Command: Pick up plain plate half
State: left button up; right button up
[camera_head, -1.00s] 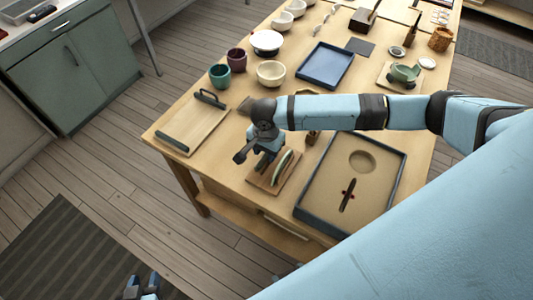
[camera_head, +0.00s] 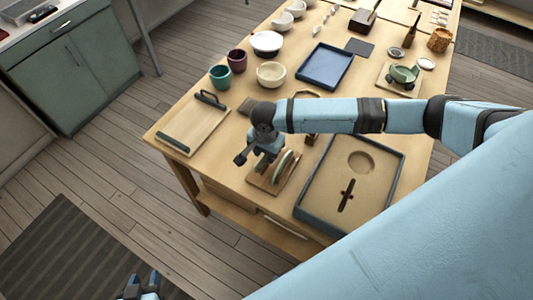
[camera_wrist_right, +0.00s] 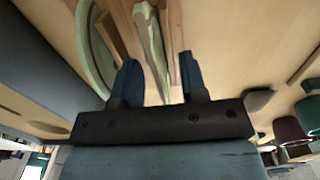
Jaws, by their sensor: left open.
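My right gripper (camera_head: 254,162) is over a small wooden rack (camera_head: 263,184) at the table's near edge. A pale green plate half (camera_head: 284,166) stands on edge in the rack, to the right of the gripper. In the right wrist view, the fingers of my right gripper (camera_wrist_right: 160,78) are spread. A second plate half (camera_wrist_right: 149,42), with a pale broken edge, lies between them in the picture, with no clear contact. The green-rimmed plate half (camera_wrist_right: 96,45) is outside the left finger. Which half is plain cannot be told. My left gripper (camera_head: 143,287) is open and empty at the bottom edge, low, away from the table.
A dark-edged tray (camera_head: 392,190) with a round recess is right of the rack. A wooden board with dark handles (camera_head: 196,125) is left. Cups (camera_head: 220,76), a bowl (camera_head: 271,75) and a blue tray (camera_head: 325,65) stand behind. My right arm crosses above the table.

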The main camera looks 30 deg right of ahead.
grip_shut()
dwell(0.4)
